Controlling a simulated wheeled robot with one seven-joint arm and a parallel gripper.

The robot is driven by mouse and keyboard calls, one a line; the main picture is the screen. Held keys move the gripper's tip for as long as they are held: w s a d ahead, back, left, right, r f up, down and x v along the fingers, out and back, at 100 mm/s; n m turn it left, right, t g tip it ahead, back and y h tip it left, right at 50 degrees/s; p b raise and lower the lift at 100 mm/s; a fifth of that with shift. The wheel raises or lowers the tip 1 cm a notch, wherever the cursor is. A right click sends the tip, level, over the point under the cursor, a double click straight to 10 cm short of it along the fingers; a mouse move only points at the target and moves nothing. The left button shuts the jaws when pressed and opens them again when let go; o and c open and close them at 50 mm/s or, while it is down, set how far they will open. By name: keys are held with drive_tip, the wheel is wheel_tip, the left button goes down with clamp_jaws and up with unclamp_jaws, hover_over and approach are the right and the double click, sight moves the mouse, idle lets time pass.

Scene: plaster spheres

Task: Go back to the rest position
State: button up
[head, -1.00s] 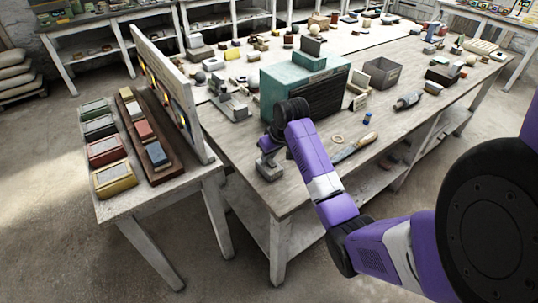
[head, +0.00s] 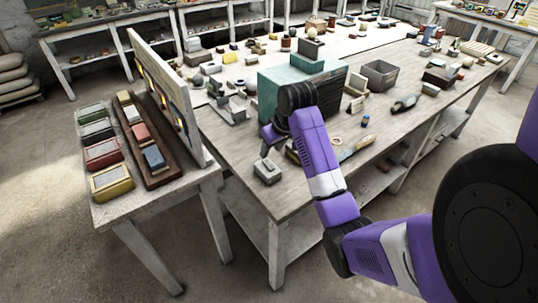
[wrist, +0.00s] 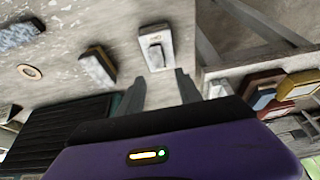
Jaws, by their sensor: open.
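My purple arm reaches over the near end of the long workbench (head: 240,150).
A teal cabinet with a dark slatted front (head: 290,85) stands close beside my wrist. A side table (head: 150,198) at left carries coloured boxes and an upright panel (head: 170,95).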

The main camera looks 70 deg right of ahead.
drive_tip(key=shift+s+a+r, duration=0.15)
drive_tip(key=shift+s+r, duration=0.05)
drive_tip(key=shift+r, duration=0.35)
drive_tip(key=w+d+r+m+t+h, duration=0.1)
drive_tip(key=w+d+r+t+h, duration=0.35)
drive_tip(key=w+r, duration=0.2)
drive_tip(key=s+a+t+h, duration=0.2)
drive_tip(key=a+t, duration=0.4)
drive_tip(key=a, duration=1.3)
drive_tip(key=s+a+f+n+y, duration=0.1)
drive_tip(key=s+a+n+y, duration=0.2)
drive_tip(key=s+a, duration=0.9)
drive_tip(key=s+a+f+n+y+b, duration=0.1)
drive_tip(key=s+a+n+y, duration=0.3)
drive_tip(key=s+a, duration=0.8)
drive_tip(key=shift+a+f+y, duration=0.75)
drive_tip(key=shift+a+y, duration=0.2)
drive_tip(key=shift+a, duration=0.1)
